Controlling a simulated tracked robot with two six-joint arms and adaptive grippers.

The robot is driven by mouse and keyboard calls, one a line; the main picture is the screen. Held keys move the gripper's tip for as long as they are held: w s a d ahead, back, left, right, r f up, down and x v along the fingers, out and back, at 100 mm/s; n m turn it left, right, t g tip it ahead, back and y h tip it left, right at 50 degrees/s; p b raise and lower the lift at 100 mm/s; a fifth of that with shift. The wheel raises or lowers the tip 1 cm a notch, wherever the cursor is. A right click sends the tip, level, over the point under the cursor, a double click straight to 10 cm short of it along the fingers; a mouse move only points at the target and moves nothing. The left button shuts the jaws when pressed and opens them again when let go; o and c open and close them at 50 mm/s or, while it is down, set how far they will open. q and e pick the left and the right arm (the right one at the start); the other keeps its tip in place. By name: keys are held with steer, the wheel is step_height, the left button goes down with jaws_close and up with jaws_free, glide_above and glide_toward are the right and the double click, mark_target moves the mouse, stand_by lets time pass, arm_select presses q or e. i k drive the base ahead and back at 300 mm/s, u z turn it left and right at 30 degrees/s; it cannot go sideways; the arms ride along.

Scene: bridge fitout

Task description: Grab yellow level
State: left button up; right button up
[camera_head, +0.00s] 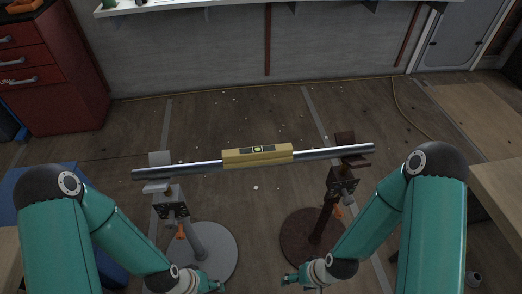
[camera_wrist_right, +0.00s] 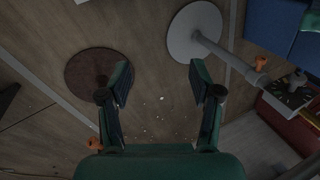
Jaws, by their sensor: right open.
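The yellow level (camera_head: 257,155) lies along the middle of a shiny metal pipe (camera_head: 186,170), with a small green vial window on top. The pipe rests across two stands, a grey one (camera_head: 170,190) at left and a dark brown one (camera_head: 342,180) at right. My right gripper (camera_head: 290,279) is below the level in the picture, apart from it, and is open and empty. My left gripper (camera_head: 215,287) is at the bottom edge, partly cut off.
The stands have round bases, one light grey (camera_head: 230,250) and one brown (camera_head: 291,228). A red drawer cabinet (camera_head: 62,80) stands at upper left, a blue box (camera_head: 35,185) at left. A wooden bench (camera_head: 480,115) is at right. A shelf (camera_head: 230,5) crosses the back wall. Floor behind the pipe is largely clear.

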mark_target(273, 153)
steer(key=z, duration=1.55)
steer(key=i, duration=0.1)
steer(key=u, duration=2.9)
steer(key=k, duration=1.1)
steer(key=z, duration=0.65)
steer(key=i, duration=1.35)
steer(key=z, duration=0.05)
